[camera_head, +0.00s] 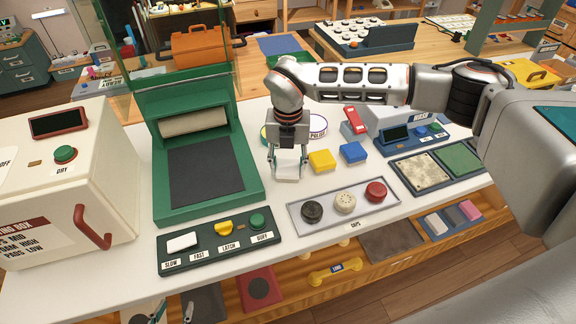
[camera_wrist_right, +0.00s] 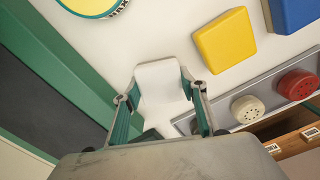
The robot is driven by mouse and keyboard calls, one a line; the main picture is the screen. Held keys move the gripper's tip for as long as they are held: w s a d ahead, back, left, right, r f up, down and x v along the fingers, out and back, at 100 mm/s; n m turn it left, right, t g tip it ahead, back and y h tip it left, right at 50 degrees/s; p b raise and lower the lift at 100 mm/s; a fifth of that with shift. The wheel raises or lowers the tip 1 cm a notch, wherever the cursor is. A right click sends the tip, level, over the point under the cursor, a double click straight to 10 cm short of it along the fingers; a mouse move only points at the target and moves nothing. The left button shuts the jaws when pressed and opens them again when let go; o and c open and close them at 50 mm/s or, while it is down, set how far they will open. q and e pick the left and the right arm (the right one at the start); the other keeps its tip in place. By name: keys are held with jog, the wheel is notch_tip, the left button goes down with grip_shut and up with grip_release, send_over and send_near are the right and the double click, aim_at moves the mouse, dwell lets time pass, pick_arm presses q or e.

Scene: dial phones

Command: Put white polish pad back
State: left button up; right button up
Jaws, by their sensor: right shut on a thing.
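The white polish pad (camera_head: 288,172) is between the fingers of my right gripper (camera_head: 287,163), which is shut on it. In the right wrist view the pad (camera_wrist_right: 160,80) sits between both fingers of the gripper (camera_wrist_right: 163,103). It is over the white tabletop, left of the yellow pad (camera_head: 321,161) and blue pad (camera_head: 353,153); I cannot tell whether it touches the table. The round "POLISH" sign (camera_head: 317,133) is just behind, partly hidden by the gripper. Only the fingertips of my left gripper (camera_head: 172,313) show at the bottom edge, apart, with nothing visible between them.
The green press (camera_head: 207,207) stands close on the left. A grey tray (camera_head: 296,217) with black, white and red caps lies in front. A switch panel (camera_head: 175,264) is at front left.

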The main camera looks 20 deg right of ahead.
aim_at(288, 166)
jog(key=shift+f, duration=0.15)
jog(key=o, duration=1.2)
jog(key=shift+c, duration=0.2)
notch_tip(288, 166, up, 12)
jog(key=shift+r, duration=0.2)
